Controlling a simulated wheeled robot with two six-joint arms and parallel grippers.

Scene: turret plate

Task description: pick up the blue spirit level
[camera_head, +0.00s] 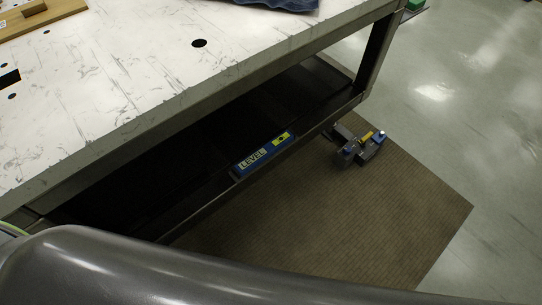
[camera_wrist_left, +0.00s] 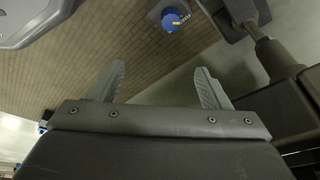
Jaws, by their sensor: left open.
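The blue spirit level (camera_head: 263,155) lies on the dark lower shelf of the workbench, along its front edge. Its face carries a pale "LEVEL" label and a yellow-green patch with a dark mark. My left gripper (camera_wrist_left: 160,75) shows in the left wrist view with its two grey fingers spread apart and nothing between them. The brown mat lies behind the fingers. The spirit level cannot be made out in that view. My left gripper cannot be clearly made out in the head view, so its distance from the level is unclear. My right gripper is not seen.
The workbench's white top (camera_head: 120,70) overhangs the shelf (camera_head: 185,197). A dark device with blue and yellow parts (camera_head: 358,148) appears over the brown mat (camera_head: 300,205), right of the level. My large grey arm link crosses the bottom. Bare floor (camera_head: 470,110) lies at right.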

